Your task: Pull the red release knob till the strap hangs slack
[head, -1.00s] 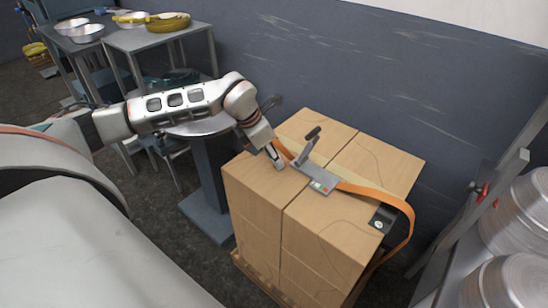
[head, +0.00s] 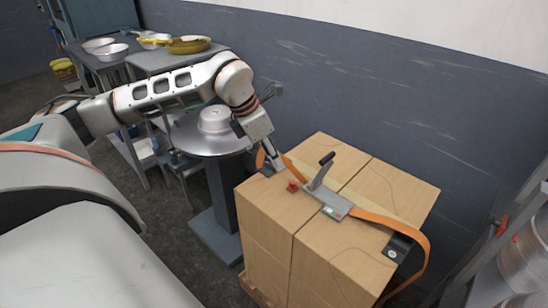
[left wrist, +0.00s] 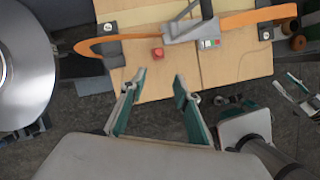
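The red release knob (head: 292,186) stands on top of the stacked cardboard boxes (head: 275,212), beside the grey buckle (head: 327,202) with its upright lever. The orange strap (head: 375,217) runs through the buckle and bows out in loose loops past the box edges at both ends. My left gripper (head: 276,166) is above the near left part of the box top. In the left wrist view, my left gripper (left wrist: 160,76) is open and empty, with its fingers apart. The red knob (left wrist: 157,53) shows just beyond the fingertips, not between them.
Steel tables with pans (head: 189,45) are at the back left. A dark wall (head: 350,75) is behind. A rack (head: 490,240) stands at the right.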

